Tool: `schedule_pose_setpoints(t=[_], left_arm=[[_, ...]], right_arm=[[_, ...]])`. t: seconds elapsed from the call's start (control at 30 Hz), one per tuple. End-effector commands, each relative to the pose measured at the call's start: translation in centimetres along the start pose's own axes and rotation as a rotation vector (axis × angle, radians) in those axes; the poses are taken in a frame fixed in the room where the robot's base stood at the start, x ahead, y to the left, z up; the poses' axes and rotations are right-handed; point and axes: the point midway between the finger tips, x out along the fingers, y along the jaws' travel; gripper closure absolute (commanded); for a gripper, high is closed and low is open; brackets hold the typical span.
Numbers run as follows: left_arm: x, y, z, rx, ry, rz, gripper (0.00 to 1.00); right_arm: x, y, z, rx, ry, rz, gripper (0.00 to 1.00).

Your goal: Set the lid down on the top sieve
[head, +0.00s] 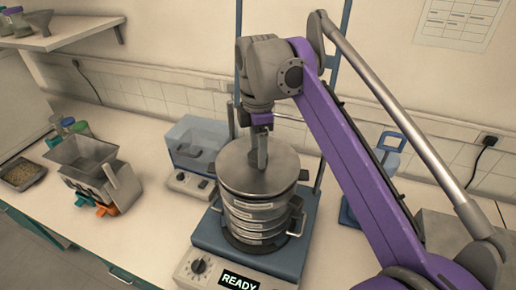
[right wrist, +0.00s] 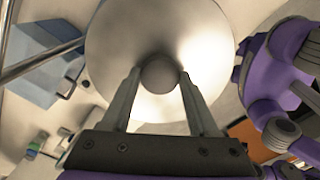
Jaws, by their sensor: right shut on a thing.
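The lid (head: 235,174) is a round grey metal disc with a knob at its centre. It is level, directly over the sieve stack (head: 258,222), and I cannot tell whether a thin gap is left between them. My right gripper (head: 259,163) comes down from above and is shut on the lid's knob. In the right wrist view the two fingers hold the round knob (right wrist: 159,75) between their tips, and the lid (right wrist: 115,45) hides the sieves below. The sieve stack stands upright on the blue shaker base (head: 275,262). My left gripper is not in view.
The shaker's display (head: 240,281) reads READY. A clear-lidded box device (head: 195,145) stands behind left. A grey hopper device (head: 85,160) and a dark tray of grains (head: 22,174) are at the left. A blue stand (head: 388,150) is behind my right arm. Bench space left of the shaker is clear.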

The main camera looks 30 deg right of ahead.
Motion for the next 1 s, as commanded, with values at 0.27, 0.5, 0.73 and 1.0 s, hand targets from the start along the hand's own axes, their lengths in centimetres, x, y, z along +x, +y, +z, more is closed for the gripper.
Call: schedule_pose_setpoints(t=[0.27, 0.5, 0.73, 1.0], left_arm=[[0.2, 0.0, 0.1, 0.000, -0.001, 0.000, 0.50], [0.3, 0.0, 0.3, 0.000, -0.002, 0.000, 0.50], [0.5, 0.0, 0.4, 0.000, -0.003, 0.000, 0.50], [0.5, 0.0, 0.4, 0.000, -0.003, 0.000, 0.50]], right_arm=[[0.4, 0.0, 0.0, 0.000, 0.000, 0.000, 1.00], [0.8, 0.0, 0.0, 0.000, 0.000, 0.000, 1.00], [1.2, 0.0, 0.0, 0.000, 0.000, 0.000, 0.38], [1.1, 0.0, 0.0, 0.000, 0.000, 0.000, 0.05]])
